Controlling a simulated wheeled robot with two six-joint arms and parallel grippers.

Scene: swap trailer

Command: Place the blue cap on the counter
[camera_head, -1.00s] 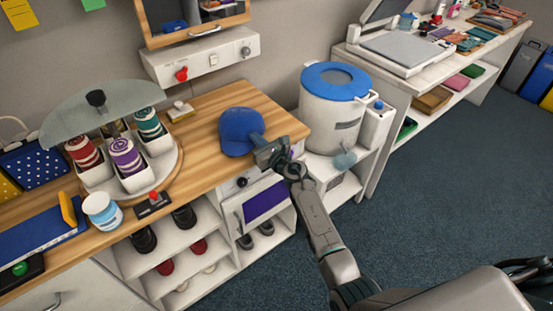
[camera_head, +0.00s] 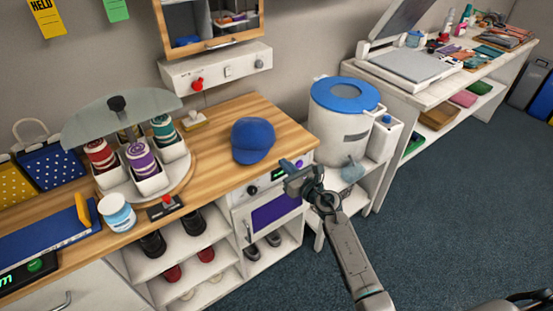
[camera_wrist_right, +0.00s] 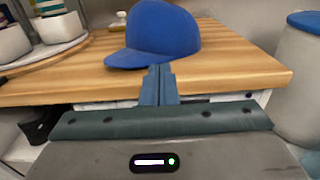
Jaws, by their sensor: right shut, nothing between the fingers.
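The blue cap (camera_head: 253,140) rests on the wooden counter (camera_head: 226,178), near its right end. It also shows in the right wrist view (camera_wrist_right: 163,33), upright on the wood with its brim to the lower left. My right gripper (camera_head: 287,166) is at the counter's front edge, to the lower right of the cap and apart from it. In the right wrist view its fingers (camera_wrist_right: 158,72) are together and empty, in front of the cap. My left gripper is not in view.
A white bucket with a blue lid (camera_head: 342,97) stands right of the counter. Open counter lies around the cap.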

